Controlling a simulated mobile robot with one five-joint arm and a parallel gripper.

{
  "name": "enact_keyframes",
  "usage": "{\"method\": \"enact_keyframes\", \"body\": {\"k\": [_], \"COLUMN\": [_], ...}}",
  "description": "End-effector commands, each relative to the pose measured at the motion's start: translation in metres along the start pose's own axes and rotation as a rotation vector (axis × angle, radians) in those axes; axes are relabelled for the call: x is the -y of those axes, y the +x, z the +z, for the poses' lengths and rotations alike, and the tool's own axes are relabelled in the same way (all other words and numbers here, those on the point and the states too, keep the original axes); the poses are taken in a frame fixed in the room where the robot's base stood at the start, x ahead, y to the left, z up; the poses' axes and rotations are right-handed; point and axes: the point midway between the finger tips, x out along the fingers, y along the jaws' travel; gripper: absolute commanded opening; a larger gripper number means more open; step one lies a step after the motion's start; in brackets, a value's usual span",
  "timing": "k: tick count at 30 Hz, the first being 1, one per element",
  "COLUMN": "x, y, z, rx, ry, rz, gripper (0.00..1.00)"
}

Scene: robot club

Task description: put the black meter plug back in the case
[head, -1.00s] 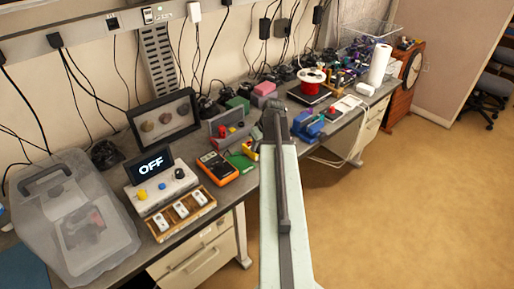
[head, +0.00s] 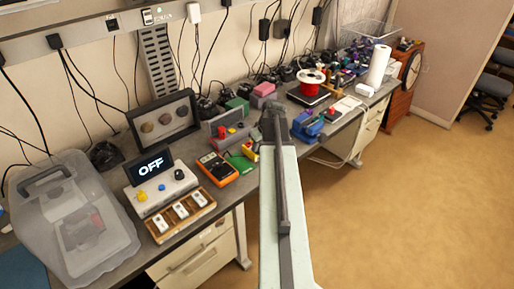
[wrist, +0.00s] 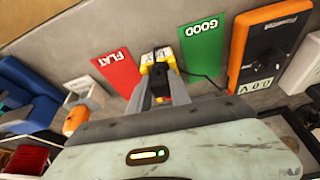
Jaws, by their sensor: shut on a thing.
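In the wrist view my gripper (wrist: 158,72) is shut on the black meter plug, which is mostly hidden between the fingertips. Yellow lettered pieces show at the fingertips. A thin black lead (wrist: 204,76) runs from there toward the orange meter (wrist: 272,52), whose black dial faces up. The meter also shows in the head view (head: 217,168), left of my arm. My gripper is over the bench, between the red FLAT card (wrist: 116,72) and the green GOOD card (wrist: 202,46). A grey translucent case (head: 75,215) stands at the bench's left end.
Beside the case are a box with an OFF display (head: 158,180) and a wooden tray of white switches (head: 181,213). A blue vise (head: 307,125) and a red spool (head: 311,82) stand right of my arm. The floor at right is open.

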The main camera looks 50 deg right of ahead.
Motion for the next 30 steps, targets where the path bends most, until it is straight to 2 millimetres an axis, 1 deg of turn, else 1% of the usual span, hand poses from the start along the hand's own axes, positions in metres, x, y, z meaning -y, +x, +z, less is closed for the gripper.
{"method": "enact_keyframes", "body": {"k": [7,30], "x": [0.000,0.001], "y": [-0.002,-0.019], "z": [-0.001,-0.007], "rx": [0.000,0.000], "ry": [-0.001,-0.002], "rz": [0.000,-0.001], "gripper": [0.00,0.00]}}
